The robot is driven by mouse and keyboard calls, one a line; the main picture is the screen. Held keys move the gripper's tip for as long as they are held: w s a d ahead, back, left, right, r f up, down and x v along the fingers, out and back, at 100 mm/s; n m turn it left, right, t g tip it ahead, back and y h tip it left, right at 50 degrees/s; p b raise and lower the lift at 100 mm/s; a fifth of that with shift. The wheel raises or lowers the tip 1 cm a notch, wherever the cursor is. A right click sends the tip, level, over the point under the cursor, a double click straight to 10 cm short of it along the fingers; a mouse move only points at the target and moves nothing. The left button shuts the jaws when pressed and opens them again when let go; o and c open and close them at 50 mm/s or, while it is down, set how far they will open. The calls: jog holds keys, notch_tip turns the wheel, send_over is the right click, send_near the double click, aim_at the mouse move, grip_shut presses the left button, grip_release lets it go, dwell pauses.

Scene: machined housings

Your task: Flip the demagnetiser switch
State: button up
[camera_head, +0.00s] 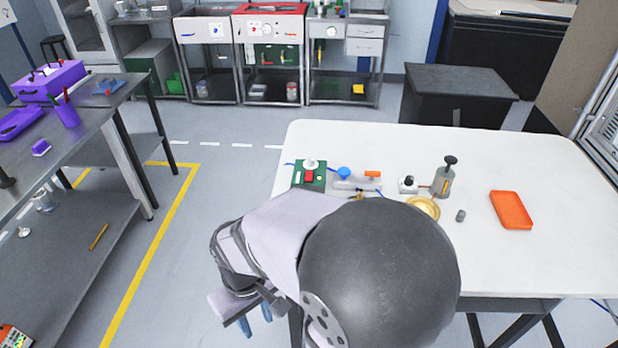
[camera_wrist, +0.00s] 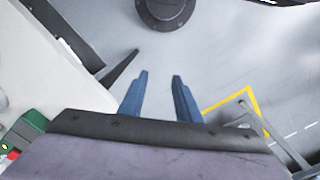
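The switch's position is too small to read. The box also shows at the left edge of the wrist view (camera_wrist: 32,124), partly cut off, with a bit of red. My gripper (camera_wrist: 160,77) has two blue fingers spread apart with nothing between them. In the head view my gripper (camera_head: 256,318) hangs off the table's left side, over the floor, below and left of the green box.
The white table (camera_head: 540,265) also bears a blue-topped item (camera_head: 344,173), a white box with a black knob (camera_head: 408,184), a grey dispenser (camera_head: 442,179), a yellow dish (camera_head: 424,206), a small grey cylinder (camera_head: 460,215) and an orange tray (camera_head: 511,210). Its back part is clear. A metal bench (camera_head: 95,92) stands left.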

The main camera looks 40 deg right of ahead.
jog(key=shift+c, duration=0.7)
jog(key=c, duration=0.5)
jog(key=shift+w+d+r, duration=0.1)
jog(key=shift+w, duration=0.2)
grip_shut()
jog(key=w+d+r+n+t+h+b, duration=0.1)
jog(key=w+d+r+n, duration=0.15)
jog(key=w+d, duration=0.55)
jog(key=w+d+r+n+t+b, duration=0.1)
jog(key=w+d+r+n, duration=0.15)
jog(key=w+d, duration=0.5)
jog(key=w+d+r+n+h, duration=0.1)
jog(key=w+d+r, duration=0.1)
jog(key=d, duration=0.4)
jog(key=w+d+r+n+t+h+b, duration=0.1)
jog(key=w+d+r, duration=0.2)
jog(key=d, duration=0.3)
jog(key=w+d+r+n+t+h, duration=0.1)
jog(key=w+d+r+n, duration=0.1)
jog(key=d, duration=0.5)
jog(key=shift+w+r, duration=0.25)
jog(key=shift+w, duration=0.5)
